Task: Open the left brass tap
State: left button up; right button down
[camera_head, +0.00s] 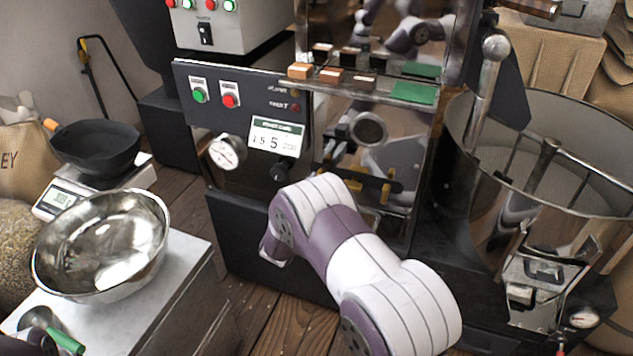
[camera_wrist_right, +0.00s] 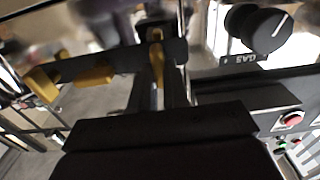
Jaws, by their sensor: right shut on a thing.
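A black bar with brass taps is mounted low on the roaster's shiny front. The left brass tap (camera_head: 328,174) shows in the head view just above my right arm, partly hidden by it. In the right wrist view the brass tap (camera_wrist_right: 157,62) nearest the gas knob sits between the fingers of my right gripper (camera_wrist_right: 158,82), which is shut on it. Two other brass taps (camera_wrist_right: 94,77) (camera_wrist_right: 42,86) are to its left in that view. My right gripper is hidden behind my own arm in the head view.
The black gas knob (camera_wrist_right: 266,30) is close beside the held tap. The control panel (camera_head: 245,115) carries a gauge (camera_head: 226,152) and buttons. A steel bowl (camera_head: 102,245) stands on the left counter. The round cooling bin (camera_head: 560,140) is at the right.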

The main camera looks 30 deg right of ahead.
jog(key=c, duration=1.1)
grip_release()
jog(key=p+v, duration=0.3)
jog(key=v, duration=0.9)
jog(key=shift+s+a+p, duration=0.2)
jog(key=shift+s+p, duration=0.1)
jog(key=shift+p, duration=0.1)
jog(key=shift+f, duration=0.15)
